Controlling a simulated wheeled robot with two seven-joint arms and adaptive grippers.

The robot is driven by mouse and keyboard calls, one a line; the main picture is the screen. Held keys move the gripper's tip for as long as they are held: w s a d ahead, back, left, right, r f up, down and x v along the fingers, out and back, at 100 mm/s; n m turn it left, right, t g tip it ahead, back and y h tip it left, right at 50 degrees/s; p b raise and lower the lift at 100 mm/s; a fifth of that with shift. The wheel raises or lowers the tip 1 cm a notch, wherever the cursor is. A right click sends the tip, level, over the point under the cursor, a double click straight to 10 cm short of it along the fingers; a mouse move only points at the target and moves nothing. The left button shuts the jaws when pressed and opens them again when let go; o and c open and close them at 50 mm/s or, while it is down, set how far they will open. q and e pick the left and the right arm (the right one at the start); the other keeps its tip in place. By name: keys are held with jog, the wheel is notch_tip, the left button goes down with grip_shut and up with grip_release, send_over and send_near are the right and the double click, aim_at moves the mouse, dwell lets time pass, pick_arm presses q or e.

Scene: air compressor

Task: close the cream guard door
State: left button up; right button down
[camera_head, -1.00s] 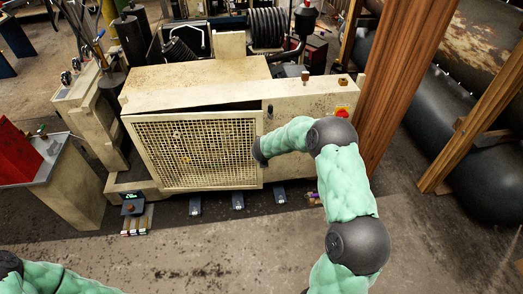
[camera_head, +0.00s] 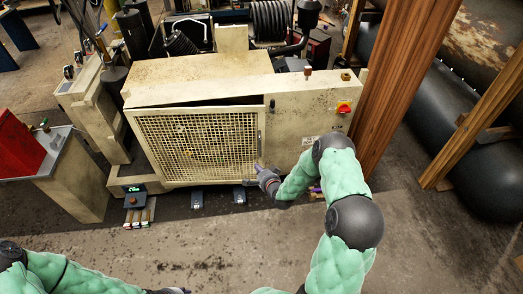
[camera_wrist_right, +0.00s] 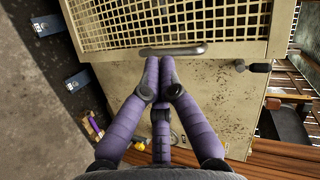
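The cream guard door (camera_head: 195,145) is a mesh panel in a cream frame on the front of the compressor housing. A dark gap along its top edge shows that it stands slightly ajar. Its dark bar handle (camera_wrist_right: 172,50) is on the free edge, at the right in the head view. My right gripper (camera_head: 262,172) is at the lower right edge of the door. In the right wrist view its purple fingers (camera_wrist_right: 160,62) are together, empty, with tips at or just short of the handle; contact is unclear. My left gripper (camera_head: 176,291) barely shows at the bottom edge.
The cream housing (camera_head: 310,118) carries a red-and-yellow switch (camera_head: 344,107) right of the door. A dark latch knob (camera_wrist_right: 258,67) sticks out beside the door edge. A wooden post (camera_head: 400,85) stands at right.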

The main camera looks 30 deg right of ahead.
jog(key=s+d+m+h, duration=0.2)
jog(key=d+m+h, duration=0.1)
jog(key=d+m, duration=0.15)
jog(key=b, duration=0.4)
send_near(260, 146)
jog(key=shift+m, duration=0.45)
jog(key=x, duration=0.5)
jog(key=shift+s+f, duration=0.1)
jog(key=shift+f, duration=0.3)
jog(key=shift+w+d, duration=0.15)
jog(key=shift+w, duration=0.6)
pick_arm(q)
notch_tip(260, 146, down, 4)
jog(key=shift+f, duration=0.2)
pick_arm(e)
jog(key=shift+r, duration=0.1)
